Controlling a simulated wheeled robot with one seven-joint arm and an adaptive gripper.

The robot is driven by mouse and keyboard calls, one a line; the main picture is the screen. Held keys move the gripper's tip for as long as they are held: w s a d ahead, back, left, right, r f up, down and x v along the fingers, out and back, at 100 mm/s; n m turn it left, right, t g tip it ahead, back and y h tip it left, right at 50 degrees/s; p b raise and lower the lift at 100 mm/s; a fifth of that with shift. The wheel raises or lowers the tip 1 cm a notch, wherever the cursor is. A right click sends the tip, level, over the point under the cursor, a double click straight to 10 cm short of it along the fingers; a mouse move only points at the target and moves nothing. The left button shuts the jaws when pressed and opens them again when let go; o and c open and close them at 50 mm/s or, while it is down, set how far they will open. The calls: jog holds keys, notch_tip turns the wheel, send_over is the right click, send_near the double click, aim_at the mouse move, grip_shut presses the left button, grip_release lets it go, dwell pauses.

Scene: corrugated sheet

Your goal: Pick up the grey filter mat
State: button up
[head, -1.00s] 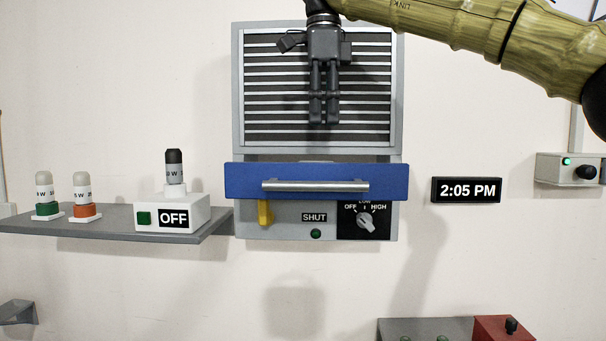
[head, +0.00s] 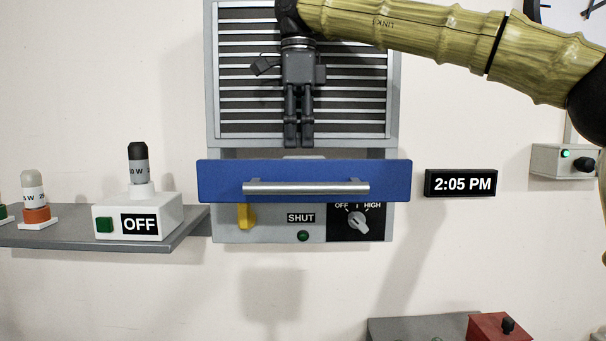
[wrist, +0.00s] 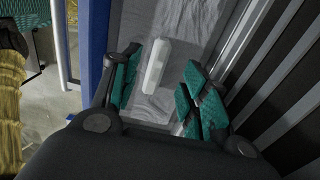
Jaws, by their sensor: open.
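The blue-fronted drawer (head: 225,181) stands pulled out from the grey wall unit, with a silver bar handle. In the wrist view, a pale grey bar (wrist: 156,65) stands on a streaked grey surface (wrist: 188,30) behind the blue front (wrist: 93,40). This looks like the grey filter mat with a raised grip, but I cannot tell mat from drawer floor. In the head view only a thin grey edge (head: 304,157) shows above the front. My gripper (head: 299,146) points down just above the drawer. In the wrist view its teal-padded fingers (wrist: 160,78) are open, one each side of the bar, not visibly touching it.
A slatted grille (head: 360,100) is close behind my gripper. Below the drawer are a yellow lever (head: 246,216), a SHUT label and a knob (head: 358,222). A shelf (head: 60,238) with an OFF box (head: 140,216) is at left. A clock (head: 462,183) hangs right.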

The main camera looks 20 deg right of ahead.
aim_at(304, 156)
jog(key=shift+w+d+f+p, duration=0.3)
jog(key=shift+d+f+p, duration=0.05)
jog(key=shift+f+p, duration=0.35)
jog(key=shift+s+d+f+p, duration=0.15)
jog(key=shift+s+f+p, duration=0.05)
jog(key=shift+s+f, duration=0.25)
jog(key=shift+s+d+f+p, duration=0.15)
jog(key=shift+s+f, duration=0.15)
jog(key=shift+s, duration=0.2)
jog(key=shift+s+f, duration=0.15)
jog(key=shift+f, duration=0.2)
jog(key=shift+w+a+f, duration=0.3)
jog(key=shift+w+f, duration=0.35)
jog(key=shift+w, duration=0.2)
jog(key=shift+s+d+r, duration=0.1)
jog(key=shift+s, duration=0.15)
jog(key=shift+c, duration=0.4)
jog(key=shift+s+d+r, duration=0.1)
jog(key=shift+s, duration=0.15)
jog(key=c, duration=0.3)
jog(key=shift+s, duration=0.1)
jog(key=c, duration=0.4)
jog(key=shift+w, duration=0.2)
grip_shut()
